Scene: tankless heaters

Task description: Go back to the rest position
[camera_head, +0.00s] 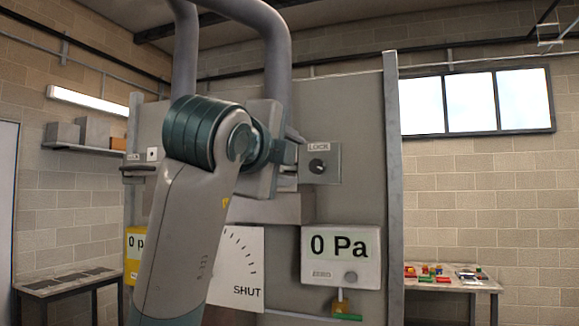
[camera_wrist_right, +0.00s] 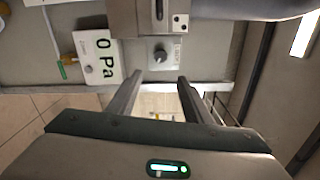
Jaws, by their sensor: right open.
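My right arm rises from the bottom in the head view, and its gripper (camera_head: 287,160) is partly hidden behind the wrist, in front of the grey panel (camera_head: 350,110). In the right wrist view the two fingers of that gripper (camera_wrist_right: 159,80) stand apart with nothing held between them. The black LOCK knob (camera_head: 317,165) is just right of the gripper. It also shows beyond the fingertips in the wrist view (camera_wrist_right: 160,56). My left gripper is not in view.
A gauge box reading 0 Pa (camera_head: 341,257) and a white dial marked SHUT (camera_head: 240,262) are on the panel's lower part. Large grey pipes (camera_head: 278,65) run above. A table with small coloured parts (camera_head: 450,283) stands at right, a dark-topped bench (camera_head: 70,283) at left.

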